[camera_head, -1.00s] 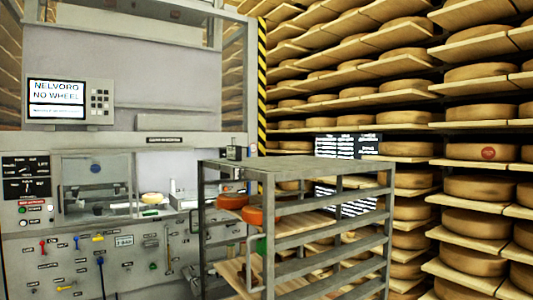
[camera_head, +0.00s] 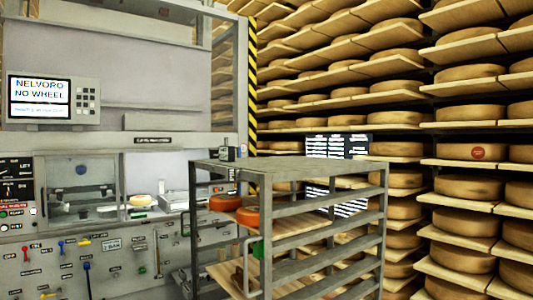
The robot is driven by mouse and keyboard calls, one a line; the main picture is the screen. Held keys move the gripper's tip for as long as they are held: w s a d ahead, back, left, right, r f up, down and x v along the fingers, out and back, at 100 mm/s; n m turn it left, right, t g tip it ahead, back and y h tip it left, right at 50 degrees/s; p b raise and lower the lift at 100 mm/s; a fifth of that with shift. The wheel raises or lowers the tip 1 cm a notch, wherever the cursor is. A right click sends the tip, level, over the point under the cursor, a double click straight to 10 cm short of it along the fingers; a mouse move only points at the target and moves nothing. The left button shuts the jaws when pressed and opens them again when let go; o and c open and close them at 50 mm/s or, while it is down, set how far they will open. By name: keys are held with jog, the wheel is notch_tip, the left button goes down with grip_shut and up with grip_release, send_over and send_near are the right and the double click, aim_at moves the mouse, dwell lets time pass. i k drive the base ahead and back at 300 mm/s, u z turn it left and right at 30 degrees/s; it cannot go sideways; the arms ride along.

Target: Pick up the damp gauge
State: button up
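I cannot pick out the damp gauge for certain. A small dark and grey device (camera_head: 229,149) stands on the back left corner of the top of the grey metal rack cart (camera_head: 290,166); it is too small to identify. My gripper is not in view.
The cart holds orange-red cheese wheels (camera_head: 248,217) on a wooden shelf. Behind it on the left is a grey machine (camera_head: 165,80) with a "NELVORO NO WHEEL" screen (camera_head: 40,97), a window bay and levers. Wooden shelves of cheese wheels (camera_head: 473,189) fill the right side.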

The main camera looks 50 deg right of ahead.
aim_at(227, 153)
jog(key=u, duration=0.25)
jog(key=k, duration=0.2)
jog(key=z, duration=1.55)
jog(key=k, duration=0.9)
jog(key=u, duration=0.2)
jog(key=i, duration=0.75)
jog(key=z, duration=0.05)
